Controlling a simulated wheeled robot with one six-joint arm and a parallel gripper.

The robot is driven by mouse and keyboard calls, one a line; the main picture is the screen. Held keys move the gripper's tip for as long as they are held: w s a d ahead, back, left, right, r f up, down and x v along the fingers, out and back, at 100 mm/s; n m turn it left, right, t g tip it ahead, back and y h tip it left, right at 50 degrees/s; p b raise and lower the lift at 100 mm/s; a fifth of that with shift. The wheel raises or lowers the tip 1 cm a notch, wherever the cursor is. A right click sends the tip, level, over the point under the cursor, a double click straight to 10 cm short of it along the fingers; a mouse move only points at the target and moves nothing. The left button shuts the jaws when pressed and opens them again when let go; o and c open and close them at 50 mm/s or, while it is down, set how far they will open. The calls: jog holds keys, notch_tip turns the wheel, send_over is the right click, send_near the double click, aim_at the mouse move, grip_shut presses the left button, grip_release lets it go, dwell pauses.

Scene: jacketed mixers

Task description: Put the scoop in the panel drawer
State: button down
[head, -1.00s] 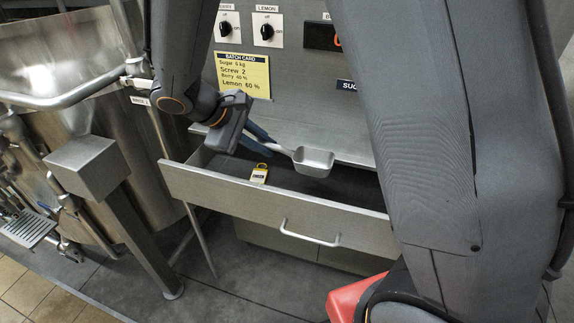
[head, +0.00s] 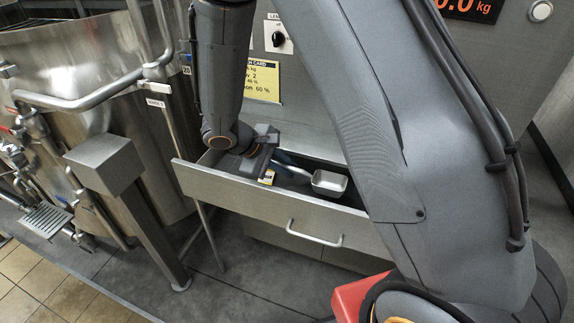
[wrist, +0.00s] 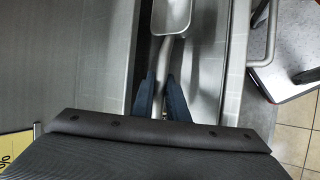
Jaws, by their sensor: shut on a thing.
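The metal scoop (head: 329,183) has a rectangular bowl and a narrow handle. My gripper (head: 288,170) is shut on its handle, with dark blue fingers on both sides in the wrist view (wrist: 161,97). The bowl (wrist: 172,14) points away from the gripper. The panel drawer (head: 235,193) is pulled open under the control panel. The scoop is within the drawer's outline, low behind its front wall; I cannot tell whether it touches the drawer floor.
A yellow batch card (head: 264,80) is on the panel. A grey box on a post (head: 104,162) and a steel mixer (head: 85,65) stand at the left.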

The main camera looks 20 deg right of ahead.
jog(key=shift+f+b, duration=0.4)
jog(key=shift+b, duration=0.05)
jog(key=shift+f, duration=0.2)
jog(key=c, duration=1.7)
grip_release()
jog(key=shift+c, duration=0.2)
